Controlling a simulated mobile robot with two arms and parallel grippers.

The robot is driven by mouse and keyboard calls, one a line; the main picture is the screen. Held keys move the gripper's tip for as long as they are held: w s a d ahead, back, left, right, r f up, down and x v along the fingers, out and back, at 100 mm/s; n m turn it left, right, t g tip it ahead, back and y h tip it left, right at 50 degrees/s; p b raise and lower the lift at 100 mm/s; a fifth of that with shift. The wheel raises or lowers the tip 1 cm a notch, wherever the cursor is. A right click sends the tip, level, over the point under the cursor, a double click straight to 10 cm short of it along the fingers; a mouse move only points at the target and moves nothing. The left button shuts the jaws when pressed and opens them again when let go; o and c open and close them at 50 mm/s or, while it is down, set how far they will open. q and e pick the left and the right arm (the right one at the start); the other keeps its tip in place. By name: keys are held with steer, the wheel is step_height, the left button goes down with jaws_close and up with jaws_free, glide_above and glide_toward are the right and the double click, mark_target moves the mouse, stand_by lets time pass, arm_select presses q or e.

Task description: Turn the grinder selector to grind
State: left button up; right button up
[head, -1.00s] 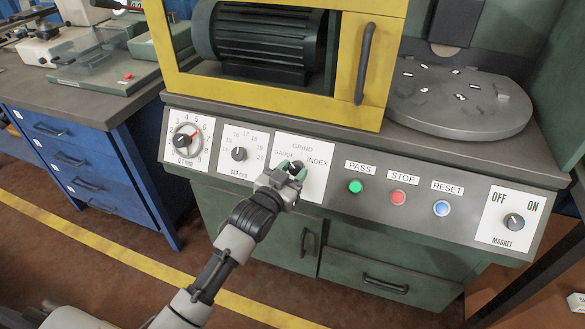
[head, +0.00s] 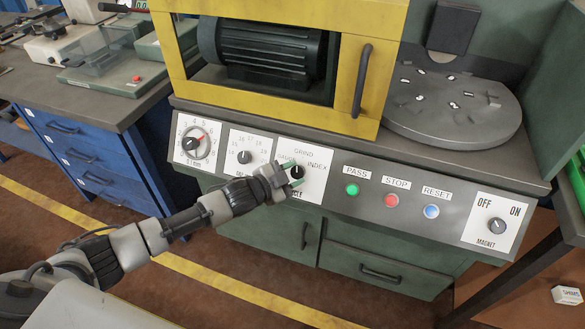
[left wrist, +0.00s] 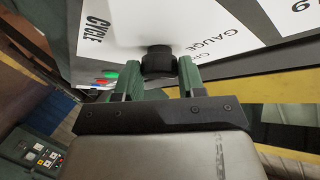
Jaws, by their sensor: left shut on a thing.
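The selector is a small black knob (head: 297,171) on a white plate (head: 313,187) marked GAUGE, GRIND and INDEX, with CYCLE below. My left gripper (head: 293,174) reaches it from the left, with its green fingertips around the knob. In the left wrist view the black knob (left wrist: 158,61) sits between the two green fingers of the left gripper (left wrist: 159,76), which are shut on it. I cannot tell which label the knob points to. My right gripper is not in view.
Dials (head: 193,143) and (head: 244,157) sit left of the selector. Green PASS (head: 352,190), red STOP (head: 392,200) and blue RESET (head: 431,211) buttons and a MAGNET knob (head: 496,226) lie to the right. The yellow guard door (head: 368,70) stands above the panel.

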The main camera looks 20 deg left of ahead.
arm_select(q)
steer(key=shift+r+m+g+h+p, duration=0.1)
steer(key=shift+m+g+h+p, duration=0.2)
steer(key=shift+m+g+p, duration=0.75)
steer(key=shift+m+t, duration=0.25)
steer(key=shift+m, duration=0.1)
steer(key=o, duration=0.9)
steer(key=v, duration=1)
steer(key=shift+s+a, duration=0.25)
